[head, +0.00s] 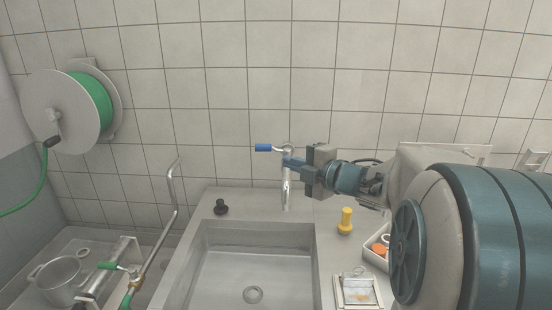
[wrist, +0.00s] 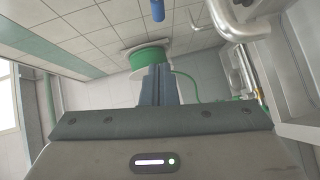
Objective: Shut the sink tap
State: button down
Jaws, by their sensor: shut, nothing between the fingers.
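The sink tap (head: 287,195) stands at the back of the sink, with its steel spout reaching down over the rim. Its lever has a blue grip (head: 264,147) that points left in the head view. In the wrist view the blue grip (wrist: 157,10) is at the top edge, beyond the fingertips, and the bent spout (wrist: 237,27) is at upper right. My gripper (head: 287,162) is shut and empty, coming from the right, with its fingertips just below the lever. I cannot tell whether they touch the tap. The fingers (wrist: 158,72) point forward in the wrist view.
The sink basin (head: 210,265) is below. A black knob (head: 221,207) and a yellow stopper-like piece (head: 345,222) stand on the counter. A green hose reel (head: 90,108) hangs on the wall.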

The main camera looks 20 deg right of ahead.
jog(key=p, duration=0.1)
send_near(258, 149)
jog(key=a, duration=0.4)
jog(key=shift+w+d+f+p, duration=0.15)
jog(key=shift+w+p, duration=0.1)
jog(key=shift+w, duration=0.6)
jog(key=shift+w+d+f+p, duration=0.1)
jog(key=shift+w+d+p, duration=0.15)
jog(key=shift+w, duration=0.6)
jog(key=shift+w+d+f+p, duration=0.1)
jog(key=shift+w+p, duration=0.15)
jog(key=shift+w, duration=0.65)
jog(key=shift+d, duration=0.1)
jog(key=shift+w, duration=0.1)
jog(key=shift+a, duration=0.25)
jog(key=shift+d, duration=0.15)
jog(key=shift+b, duration=0.3)
